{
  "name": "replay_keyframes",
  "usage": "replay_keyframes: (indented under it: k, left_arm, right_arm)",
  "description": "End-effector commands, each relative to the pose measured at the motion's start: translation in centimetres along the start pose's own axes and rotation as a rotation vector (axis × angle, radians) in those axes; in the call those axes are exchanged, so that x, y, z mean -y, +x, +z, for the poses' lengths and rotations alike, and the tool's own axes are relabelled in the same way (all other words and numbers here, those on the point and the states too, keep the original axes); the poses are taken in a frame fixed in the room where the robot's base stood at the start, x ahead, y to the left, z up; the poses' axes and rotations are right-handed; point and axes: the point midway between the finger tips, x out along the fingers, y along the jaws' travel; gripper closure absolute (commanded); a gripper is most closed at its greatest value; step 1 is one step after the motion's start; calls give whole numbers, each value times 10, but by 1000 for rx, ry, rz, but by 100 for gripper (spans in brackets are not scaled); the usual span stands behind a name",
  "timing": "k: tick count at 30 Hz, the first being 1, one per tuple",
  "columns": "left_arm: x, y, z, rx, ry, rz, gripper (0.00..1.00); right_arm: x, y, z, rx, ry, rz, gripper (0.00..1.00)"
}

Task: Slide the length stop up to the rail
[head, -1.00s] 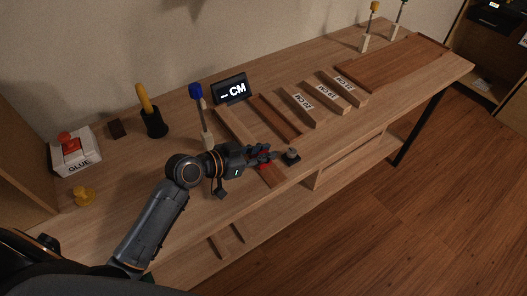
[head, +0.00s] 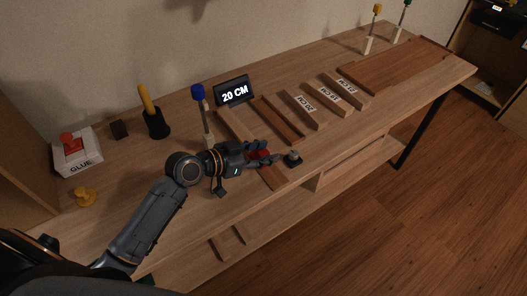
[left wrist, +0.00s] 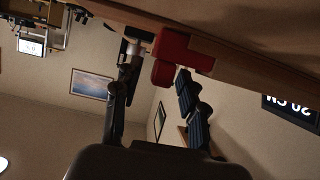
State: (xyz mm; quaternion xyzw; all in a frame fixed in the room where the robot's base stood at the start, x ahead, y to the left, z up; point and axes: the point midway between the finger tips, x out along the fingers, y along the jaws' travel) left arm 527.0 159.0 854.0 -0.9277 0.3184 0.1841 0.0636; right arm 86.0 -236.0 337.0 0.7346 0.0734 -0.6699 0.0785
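The red length stop (head: 259,154) sits on a narrow light wooden strip (head: 272,179) that runs from the display toward the table's front edge. In the left wrist view the red stop (left wrist: 170,58) lies at the fingertips, with a gap beside the left finger. My left gripper (head: 268,154) is around the stop with its fingers apart. A darker wooden rail piece (head: 276,120) lies just right of the strip. The fingers partly hide the stop in the head view, so I cannot tell whether it touches a rail. My right gripper is not in view.
The display (head: 234,92) reads 20 CM. A blue-topped post (head: 198,95) stands behind my wrist. A small dark knob (head: 293,159) is just right of the fingertips. Labelled wooden blocks (head: 331,93) lie further right. A glue box (head: 77,152) stands at left.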

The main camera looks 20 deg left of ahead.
Motion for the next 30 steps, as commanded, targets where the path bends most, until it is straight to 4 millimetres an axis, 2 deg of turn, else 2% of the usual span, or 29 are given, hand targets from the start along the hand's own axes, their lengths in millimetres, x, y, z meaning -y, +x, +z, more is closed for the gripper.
replay_keyframes:
  k: [8,11,21,24,30]
  left_arm:
    - [0,-8,2,2,0,1,58]
    - [0,-23,2,4,2,1,58]
    - [-1,-94,2,5,1,2,58]
    - [0,-107,2,4,-1,0,58]
    - [0,-119,0,1,1,1,58]
  right_arm:
    - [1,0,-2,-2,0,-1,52]
    - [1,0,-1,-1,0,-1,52]
    - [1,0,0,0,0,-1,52]
    - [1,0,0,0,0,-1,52]
    - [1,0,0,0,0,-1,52]
